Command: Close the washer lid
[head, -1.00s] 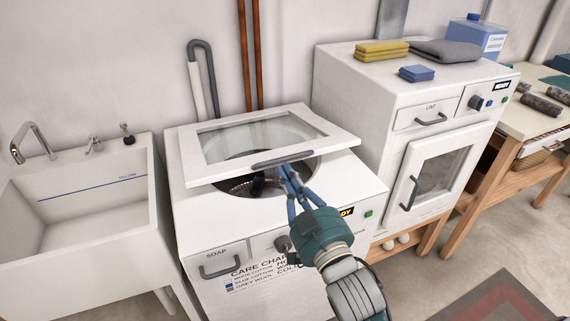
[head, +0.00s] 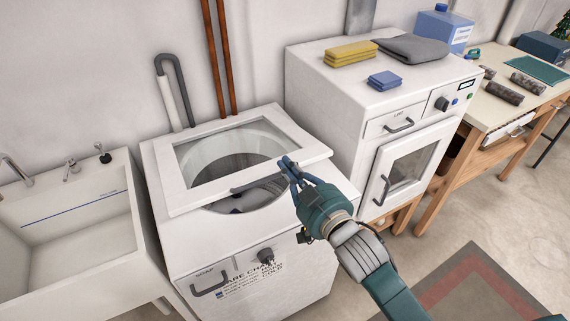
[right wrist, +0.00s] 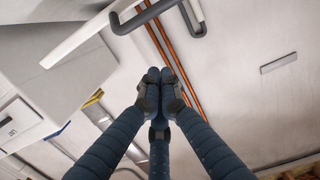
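The white washer (head: 245,255) stands in the middle of the head view. Its framed glass lid (head: 185,190) is partly open: the front edge is raised, and the dark drum opening (head: 240,203) shows beneath it. A grey handle (head: 262,178) runs along the lid's front edge. My right gripper (head: 287,163) is at the right end of this handle, by the front edge; I cannot tell whether it touches. In the right wrist view its fingers (right wrist: 162,77) are together, with nothing visible between them. My left gripper is out of view.
A sink (head: 75,225) stands left of the washer. A dryer (head: 340,80) stands to the right, with a yellow folded cloth (head: 350,53), a blue one (head: 385,80) and a grey one (head: 413,47) on top. A grey-white hose (head: 175,90) and copper pipes (head: 222,60) are behind.

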